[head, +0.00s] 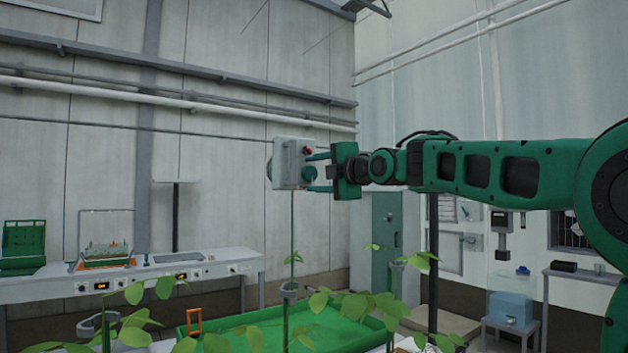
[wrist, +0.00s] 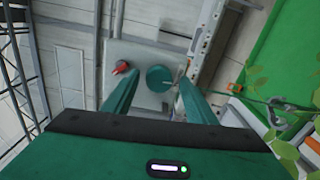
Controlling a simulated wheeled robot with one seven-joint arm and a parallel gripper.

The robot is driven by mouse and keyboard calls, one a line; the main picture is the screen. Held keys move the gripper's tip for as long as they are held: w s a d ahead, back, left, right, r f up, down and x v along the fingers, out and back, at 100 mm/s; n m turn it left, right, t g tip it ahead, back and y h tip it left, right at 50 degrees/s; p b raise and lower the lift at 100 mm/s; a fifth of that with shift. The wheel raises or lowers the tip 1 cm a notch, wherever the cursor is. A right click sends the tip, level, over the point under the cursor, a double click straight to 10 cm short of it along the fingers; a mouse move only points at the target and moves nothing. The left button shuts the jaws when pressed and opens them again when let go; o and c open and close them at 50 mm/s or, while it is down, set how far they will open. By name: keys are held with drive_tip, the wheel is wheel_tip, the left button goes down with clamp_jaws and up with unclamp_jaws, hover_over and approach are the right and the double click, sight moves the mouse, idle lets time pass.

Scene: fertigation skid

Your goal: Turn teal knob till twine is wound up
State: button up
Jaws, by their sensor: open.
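The teal knob (head: 309,174) sits on the face of a pale box (head: 283,165), below a red knob (head: 308,151). In the wrist view the round teal knob (wrist: 160,79) is near the middle, with the red knob (wrist: 122,68) to its left. My gripper (head: 318,173) faces the box from the right. Its jaws are open, with one finger on each side of the teal knob; whether they touch it I cannot tell. It also shows in the wrist view (wrist: 158,88).
Leafy plants and a green tray (head: 255,318) stand below in front. A grey bench (head: 215,268) with instruments is at left. A tank (head: 510,308) stands on a stool at right. The air around the box looks free.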

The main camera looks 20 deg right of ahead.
drive_tip(key=c, duration=1.1)
drive_tip(key=shift+o, duration=0.2)
drive_tip(key=shift+f+m, duration=0.1)
drive_tip(key=shift+m, duration=0.2)
drive_tip(key=m, duration=0.3)
drive_tip(key=shift+f, duration=0.1)
drive_tip(key=m, duration=0.9)
drive_tip(key=shift+m, duration=2.1)
